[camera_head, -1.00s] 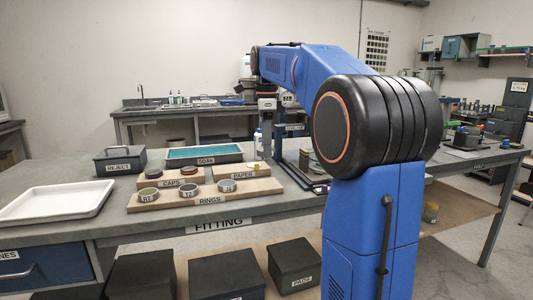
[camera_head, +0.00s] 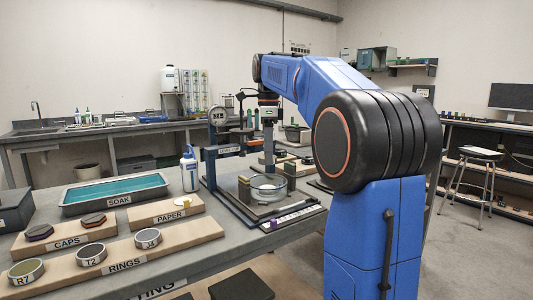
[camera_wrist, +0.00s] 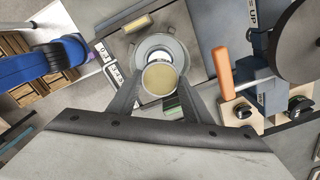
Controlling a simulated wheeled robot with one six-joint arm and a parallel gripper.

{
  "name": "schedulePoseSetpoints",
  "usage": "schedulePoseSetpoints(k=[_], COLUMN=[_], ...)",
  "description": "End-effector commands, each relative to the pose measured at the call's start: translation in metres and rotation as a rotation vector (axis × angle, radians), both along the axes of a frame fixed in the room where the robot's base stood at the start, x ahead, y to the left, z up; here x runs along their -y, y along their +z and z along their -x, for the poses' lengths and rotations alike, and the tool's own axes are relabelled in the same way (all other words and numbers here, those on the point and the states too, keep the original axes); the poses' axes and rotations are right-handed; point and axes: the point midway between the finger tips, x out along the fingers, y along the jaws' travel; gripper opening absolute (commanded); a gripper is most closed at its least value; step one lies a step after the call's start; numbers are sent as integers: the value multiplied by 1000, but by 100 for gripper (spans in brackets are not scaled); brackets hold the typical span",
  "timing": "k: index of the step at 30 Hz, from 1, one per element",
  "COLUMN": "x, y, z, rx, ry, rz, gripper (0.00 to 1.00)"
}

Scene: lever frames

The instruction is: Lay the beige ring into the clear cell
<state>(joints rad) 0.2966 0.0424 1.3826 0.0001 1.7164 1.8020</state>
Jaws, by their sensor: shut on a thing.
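My gripper (camera_wrist: 161,82) is shut on the beige ring (camera_wrist: 160,78), a round piece with a pale olive-beige middle and a thin rim, held between its two dark fingers. In the wrist view the ring overlaps the near part of the clear cell (camera_wrist: 182,52), a round glass dish. In the head view the clear cell (camera_head: 268,190) sits on the dark base of the blue-framed stand, and my gripper (camera_head: 268,168) hangs over it. The ring is too small to make out in the head view. The gap between ring and cell cannot be judged.
The stand (camera_head: 211,165) has a post and a dark wheel left of the cell. A small brass-coloured block (camera_head: 244,188) stands beside the cell. An orange handle (camera_wrist: 222,70) is right of my gripper. The rings board (camera_head: 180,235), soak tray (camera_head: 75,207) and white bottle (camera_head: 190,170) lie left.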

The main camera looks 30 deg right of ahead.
Motion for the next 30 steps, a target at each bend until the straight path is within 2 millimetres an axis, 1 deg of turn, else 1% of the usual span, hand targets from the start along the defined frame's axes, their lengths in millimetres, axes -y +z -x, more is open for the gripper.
schedulePoseSetpoints(k=[30], x=[0], y=[-56], z=[0], rx=[0], ry=[0], rz=[0], gripper=[18])
